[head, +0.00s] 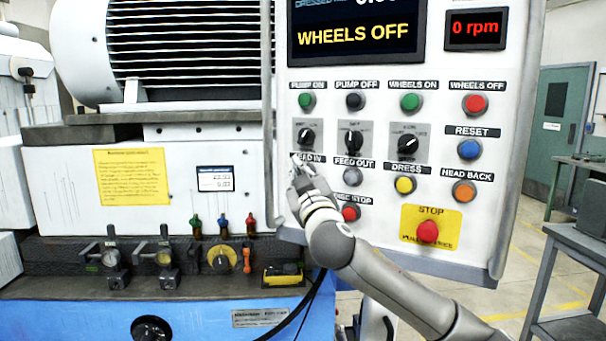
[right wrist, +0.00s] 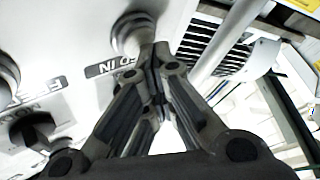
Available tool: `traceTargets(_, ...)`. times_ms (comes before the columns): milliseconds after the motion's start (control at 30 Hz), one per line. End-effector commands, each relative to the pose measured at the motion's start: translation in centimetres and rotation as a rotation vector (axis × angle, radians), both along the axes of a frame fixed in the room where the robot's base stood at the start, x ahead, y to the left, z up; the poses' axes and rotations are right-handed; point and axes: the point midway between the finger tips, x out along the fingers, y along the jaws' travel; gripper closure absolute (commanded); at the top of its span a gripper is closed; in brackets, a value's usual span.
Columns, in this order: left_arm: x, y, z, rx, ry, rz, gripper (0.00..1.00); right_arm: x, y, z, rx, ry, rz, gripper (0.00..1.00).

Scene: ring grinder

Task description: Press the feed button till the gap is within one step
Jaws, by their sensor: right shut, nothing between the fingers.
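The FEED IN label (head: 310,158) is on the white control panel (head: 470,215), partly covered by my right gripper (head: 297,167). In the head view the gripper hides the button below that label. In the right wrist view the round metallic feed-in button (right wrist: 133,33) shows beside its label (right wrist: 113,68). My right gripper (right wrist: 160,62) is shut and empty, its fingertips close to the button; I cannot tell whether they touch it. My left gripper is out of view.
The FEED OUT button (head: 352,177) is just right of my gripper. The red disc-stop button (head: 350,213) sits below it, near my wrist. The red STOP button (head: 428,231) is on a yellow plate. The screen (head: 355,33) reads WHEELS OFF.

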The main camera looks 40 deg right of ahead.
Motion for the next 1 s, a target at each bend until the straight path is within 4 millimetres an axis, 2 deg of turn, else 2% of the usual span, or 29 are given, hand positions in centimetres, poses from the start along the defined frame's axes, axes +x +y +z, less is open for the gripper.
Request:
traceTargets(567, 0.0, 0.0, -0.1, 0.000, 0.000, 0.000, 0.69, 0.1, -0.4, 0.0, 0.001, 0.000, -0.003, 1.00)
traceTargets(1000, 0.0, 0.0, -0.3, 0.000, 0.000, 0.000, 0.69, -0.7, 1.3, -0.1, 0.001, 0.000, -0.001, 1.00)
